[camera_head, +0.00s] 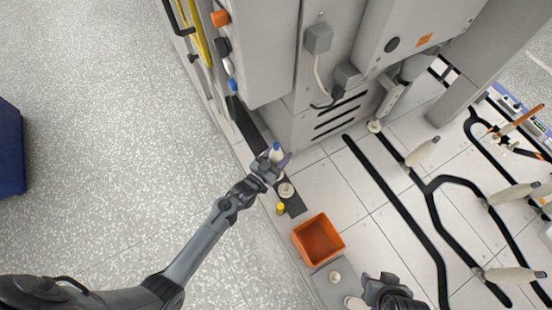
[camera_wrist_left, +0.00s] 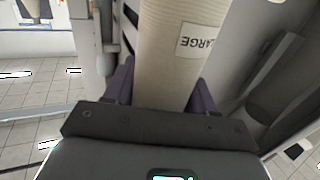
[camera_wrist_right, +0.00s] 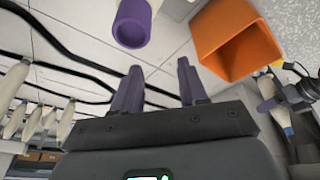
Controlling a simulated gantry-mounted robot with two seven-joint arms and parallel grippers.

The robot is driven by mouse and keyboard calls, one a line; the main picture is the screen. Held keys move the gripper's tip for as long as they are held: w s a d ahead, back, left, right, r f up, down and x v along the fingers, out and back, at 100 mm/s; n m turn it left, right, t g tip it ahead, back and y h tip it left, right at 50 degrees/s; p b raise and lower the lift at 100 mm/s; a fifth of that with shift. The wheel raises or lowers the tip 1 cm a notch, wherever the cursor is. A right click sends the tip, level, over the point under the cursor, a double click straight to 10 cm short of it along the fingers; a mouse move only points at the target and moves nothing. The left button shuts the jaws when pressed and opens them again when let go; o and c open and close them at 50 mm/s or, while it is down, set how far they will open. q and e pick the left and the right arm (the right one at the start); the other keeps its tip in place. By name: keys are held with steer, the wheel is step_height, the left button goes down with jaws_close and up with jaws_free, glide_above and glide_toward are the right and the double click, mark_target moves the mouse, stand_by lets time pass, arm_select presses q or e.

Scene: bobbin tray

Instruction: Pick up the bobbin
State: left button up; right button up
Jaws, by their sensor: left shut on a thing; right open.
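A cream bobbin (camera_wrist_left: 180,45) with a white label reading "LARGE" fills the middle of the left wrist view. My left gripper (camera_wrist_left: 160,85) is shut on it, with one purple finger on each side. In the head view my left gripper (camera_head: 271,166) is beside the grey machine, and only a pale, blue-tipped end of the bobbin (camera_head: 277,151) shows there. My right gripper (camera_head: 378,281) is at the bottom of the head view, right of the orange bin. In the right wrist view my right gripper (camera_wrist_right: 158,85) is open and empty, with a hollow purple tube end (camera_wrist_right: 132,24) beyond its fingers.
The orange bin (camera_head: 318,240) stands between the grippers and looks empty. Round pale pegs (camera_head: 286,190) and a small yellow item (camera_head: 280,209) are near my left gripper. Grey machine housing (camera_head: 270,50) rises behind it. Speckled floor lies open at left.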

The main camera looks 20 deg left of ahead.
arm_select(q)
steer(key=shift+c, duration=0.5)
